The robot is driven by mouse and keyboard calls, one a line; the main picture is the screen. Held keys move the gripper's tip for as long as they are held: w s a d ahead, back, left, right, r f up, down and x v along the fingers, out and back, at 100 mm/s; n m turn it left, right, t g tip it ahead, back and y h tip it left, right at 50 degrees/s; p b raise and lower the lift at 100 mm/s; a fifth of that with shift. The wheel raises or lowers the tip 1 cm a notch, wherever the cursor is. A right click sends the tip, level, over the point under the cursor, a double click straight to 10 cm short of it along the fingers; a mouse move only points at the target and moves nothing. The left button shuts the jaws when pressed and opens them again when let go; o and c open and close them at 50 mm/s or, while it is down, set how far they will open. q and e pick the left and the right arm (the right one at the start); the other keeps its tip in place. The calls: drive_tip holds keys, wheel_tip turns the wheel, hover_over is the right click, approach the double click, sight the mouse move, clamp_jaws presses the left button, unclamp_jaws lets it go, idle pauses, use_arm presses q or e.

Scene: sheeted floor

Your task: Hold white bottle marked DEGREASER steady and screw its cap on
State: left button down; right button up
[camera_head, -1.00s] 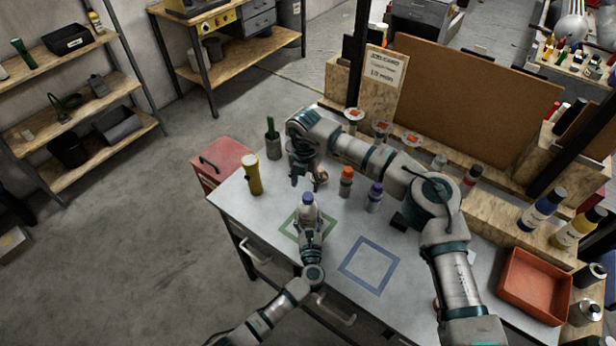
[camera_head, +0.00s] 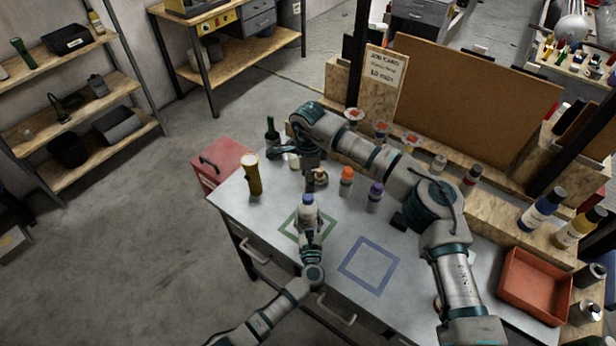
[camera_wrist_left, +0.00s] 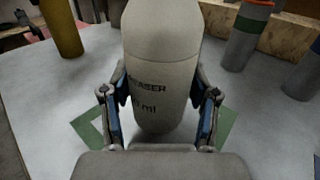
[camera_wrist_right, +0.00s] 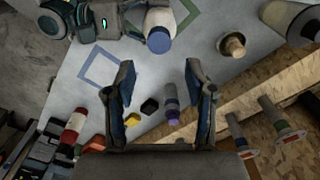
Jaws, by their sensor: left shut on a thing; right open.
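The white bottle (camera_head: 309,215) stands upright over the green square outline on the bench, with a blue cap (camera_head: 307,198) on its top. Part of its DEGREASER label shows in the left wrist view (camera_wrist_left: 160,88); its top is cut off there. My left gripper (camera_head: 310,232) is shut around the bottle's body. My right gripper (camera_head: 309,178) is open and empty, behind the bottle and apart from the cap. The right wrist view shows the cap (camera_wrist_right: 158,41) beyond the open fingers (camera_wrist_right: 162,78). How tight the cap is cannot be told.
A yellow cylinder (camera_head: 253,175) stands left of the bottle. An orange-capped bottle (camera_head: 346,182) and a purple-capped bottle (camera_head: 375,197) stand to the right. The blue square outline (camera_head: 368,264) is empty.

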sight(308, 196)
idle(0.3)
drive_tip(key=shift+f, duration=4.05)
clamp_jaws()
drive_tip(key=m, duration=0.7)
drive_tip(key=shift+o, duration=0.7)
unclamp_jaws()
